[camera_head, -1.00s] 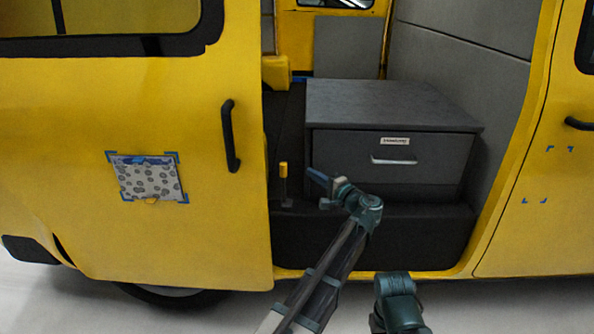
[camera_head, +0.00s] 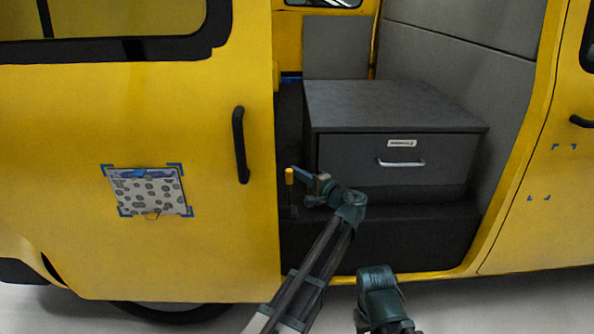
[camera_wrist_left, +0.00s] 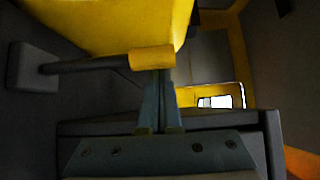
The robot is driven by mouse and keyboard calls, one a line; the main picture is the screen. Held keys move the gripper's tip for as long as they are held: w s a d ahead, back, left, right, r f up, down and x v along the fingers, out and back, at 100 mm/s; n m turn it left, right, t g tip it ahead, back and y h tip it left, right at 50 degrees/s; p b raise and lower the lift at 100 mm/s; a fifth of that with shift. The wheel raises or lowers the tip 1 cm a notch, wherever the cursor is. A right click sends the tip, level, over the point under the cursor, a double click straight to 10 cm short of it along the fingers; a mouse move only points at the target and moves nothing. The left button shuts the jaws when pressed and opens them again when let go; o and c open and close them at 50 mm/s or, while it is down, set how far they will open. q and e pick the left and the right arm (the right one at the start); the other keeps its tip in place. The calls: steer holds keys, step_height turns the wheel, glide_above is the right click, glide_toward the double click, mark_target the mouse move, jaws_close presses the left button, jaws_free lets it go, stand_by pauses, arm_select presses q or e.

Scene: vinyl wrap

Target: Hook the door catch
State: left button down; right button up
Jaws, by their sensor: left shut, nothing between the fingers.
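The door catch (camera_head: 289,178) is an upright dark lever with a yellow knob, standing at the sill of the open doorway beside the sliding door's edge. In the left wrist view its yellow knob (camera_wrist_left: 152,57) lies across the fingers, and its dark rod runs left to a dark block. My left gripper (camera_head: 309,182) is just right of the knob; its fingers (camera_wrist_left: 160,82) are shut with nothing between them. The fingertips are at the knob, but I cannot tell if they touch it. The yellow sliding door (camera_head: 90,240) covers the left side.
A grey drawer cabinet (camera_head: 400,105) stands inside the doorway, right of the catch, above a dark step (camera_head: 400,235). The door has a black handle (camera_head: 240,145) and a spotted patch (camera_head: 148,192) within blue corner marks. A teal link of mine shows low in the middle.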

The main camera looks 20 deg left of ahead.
arm_select(q)
steer(key=shift+s, duration=0.4)
steer(key=shift+f, duration=0.1)
steer(key=s+d+f+n+y+b, duration=0.1)
steer(key=s+f+n+y+b, duration=0.1)
steer(key=s+b, duration=0.3)
steer(key=s+d+f+n+t+y+b, duration=0.1)
steer(key=s+f+n+y+b, duration=0.1)
steer(key=s+b, duration=0.3)
steer(key=shift+d+f+n+y+b, duration=0.3)
steer(key=shift+d+n+b, duration=0.15)
steer(key=shift+b, duration=1.15)
steer(key=shift+s+a, duration=0.1)
steer(key=shift+s, duration=0.15)
